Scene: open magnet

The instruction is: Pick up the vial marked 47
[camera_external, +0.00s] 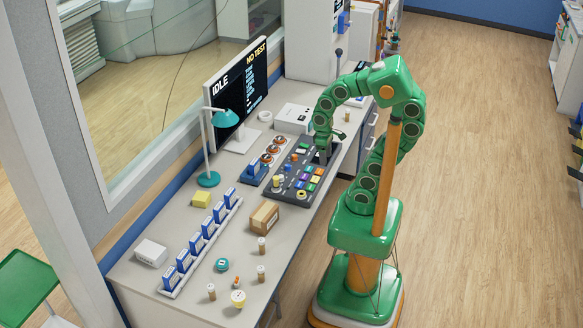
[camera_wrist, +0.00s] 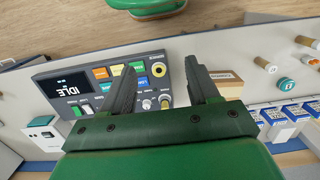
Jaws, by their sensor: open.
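Several small brown vials with pale caps stand on the desk. In the external view one vial (camera_external: 262,246) is by the cardboard box, another vial (camera_external: 261,273) is nearer the front edge, and a third vial (camera_external: 211,292) is at the near left. A similar small item (camera_external: 347,116) is at the far end. In the wrist view a vial (camera_wrist: 271,68) shows at the right. No number can be read on any of them. My gripper (camera_external: 325,158) is open and empty above the control panel, apart from these vials; its fingers (camera_wrist: 160,66) show in the wrist view.
The control panel (camera_external: 288,190) with coloured buttons lies below my gripper. A cardboard box (camera_external: 264,217), a rack of blue-and-white boxes (camera_external: 204,245), a teal lamp (camera_external: 208,179), a monitor (camera_external: 238,90) and a teal round item (camera_external: 221,264) are on the desk. Free desk surrounds the near vials.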

